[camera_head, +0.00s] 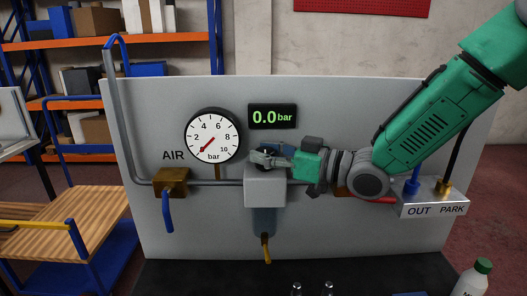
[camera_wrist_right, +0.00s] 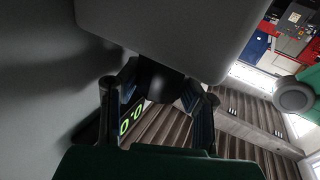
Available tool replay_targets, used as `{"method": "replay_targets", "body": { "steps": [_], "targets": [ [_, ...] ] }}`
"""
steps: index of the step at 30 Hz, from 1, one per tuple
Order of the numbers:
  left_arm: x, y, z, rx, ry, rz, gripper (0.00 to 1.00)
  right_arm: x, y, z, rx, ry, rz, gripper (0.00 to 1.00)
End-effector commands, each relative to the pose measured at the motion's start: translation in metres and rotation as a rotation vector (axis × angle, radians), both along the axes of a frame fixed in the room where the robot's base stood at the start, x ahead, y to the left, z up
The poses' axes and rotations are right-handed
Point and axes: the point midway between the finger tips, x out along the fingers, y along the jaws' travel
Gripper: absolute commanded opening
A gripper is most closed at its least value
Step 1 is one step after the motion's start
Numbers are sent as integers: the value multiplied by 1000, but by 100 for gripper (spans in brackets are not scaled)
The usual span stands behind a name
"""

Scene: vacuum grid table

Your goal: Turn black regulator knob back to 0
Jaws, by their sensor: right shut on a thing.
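The black regulator knob (camera_wrist_right: 158,80) sits between the two fingers of my right gripper (camera_wrist_right: 161,82) in the right wrist view, against the grey regulator block (camera_wrist_right: 165,30). In the head view my right gripper (camera_head: 264,158) reaches in from the right, shut on the knob just above the grey block (camera_head: 265,188); the fingers hide much of the knob there. The digital display (camera_head: 272,116) reads 0.0 bar. The round gauge's (camera_head: 212,136) red needle points to the lower left, at the low end of its scale. My left gripper is not in view.
A brass valve (camera_head: 171,182) with a blue lever is on the pipe at left. A clear bowl with a yellow drain hangs below the block. The OUT/PARK bracket (camera_head: 432,196) is at right, below my arm. A white bottle (camera_head: 472,280) stands at front right.

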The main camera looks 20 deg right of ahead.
Motion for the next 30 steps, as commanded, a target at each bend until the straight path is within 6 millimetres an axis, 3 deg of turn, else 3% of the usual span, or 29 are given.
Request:
{"method": "replay_targets", "body": {
  "steps": [9, 10, 12, 24, 30],
  "targets": [
    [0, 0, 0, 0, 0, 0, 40, 0, -1, 0, 0, 0, -1, 2],
    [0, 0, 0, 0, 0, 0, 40, 0, -1, 0, 0, 0, -1, 38],
    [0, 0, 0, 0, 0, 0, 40, 0, -1, 0, -1, -1, -1, 56],
    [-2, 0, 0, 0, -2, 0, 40, 0, -2, 1, 0, -1, -2, 56],
    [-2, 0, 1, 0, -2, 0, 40, -14, -18, 1, 2, -2, -3, 56]
  ]
}}
